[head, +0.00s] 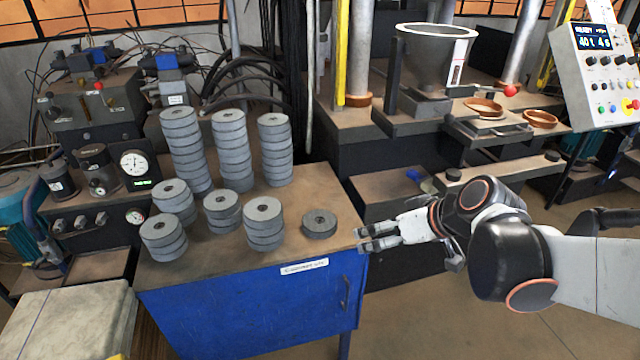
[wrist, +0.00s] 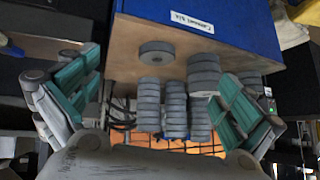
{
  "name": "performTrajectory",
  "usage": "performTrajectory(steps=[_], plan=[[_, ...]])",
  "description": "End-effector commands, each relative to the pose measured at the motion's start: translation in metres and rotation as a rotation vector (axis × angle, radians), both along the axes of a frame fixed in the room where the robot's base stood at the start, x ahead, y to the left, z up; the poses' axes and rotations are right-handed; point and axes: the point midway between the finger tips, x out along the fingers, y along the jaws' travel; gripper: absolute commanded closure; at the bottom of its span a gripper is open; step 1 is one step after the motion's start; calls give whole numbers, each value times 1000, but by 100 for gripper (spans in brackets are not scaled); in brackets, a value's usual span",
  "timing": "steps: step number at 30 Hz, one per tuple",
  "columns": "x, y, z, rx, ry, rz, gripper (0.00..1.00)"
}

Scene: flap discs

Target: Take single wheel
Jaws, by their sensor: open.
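A single grey wheel (head: 319,223) with a dark centre hole lies flat near the right front of the brown top of a blue cabinet (head: 250,310). It stands apart from the stacks. The wheel also shows in the wrist view (wrist: 157,53), between my fingers and beyond them. My gripper (head: 361,240) is open and empty at the right edge of the cabinet top, to the right of the wheel and not touching it. In the wrist view my gripper (wrist: 155,95) shows its two green-padded fingers wide apart.
Several stacks of grey wheels stand left of and behind the single wheel; the nearest stack (head: 263,224) is just to its left. Taller stacks (head: 186,150) are at the back. A press with a hopper (head: 430,60) and a control panel (head: 598,70) stand at the right.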

Motion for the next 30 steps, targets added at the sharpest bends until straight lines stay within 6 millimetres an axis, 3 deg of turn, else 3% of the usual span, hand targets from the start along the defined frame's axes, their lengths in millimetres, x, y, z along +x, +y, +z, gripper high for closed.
performTrajectory(steps=[6, 15, 26, 30], plan=[[42, 11, -21, 65, -96, 136, 0], [82, 19, -55, 142, -284, 300, 0], [98, 22, -77, 181, -431, 386, 0], [106, 33, -84, 182, -435, 391, 0]])
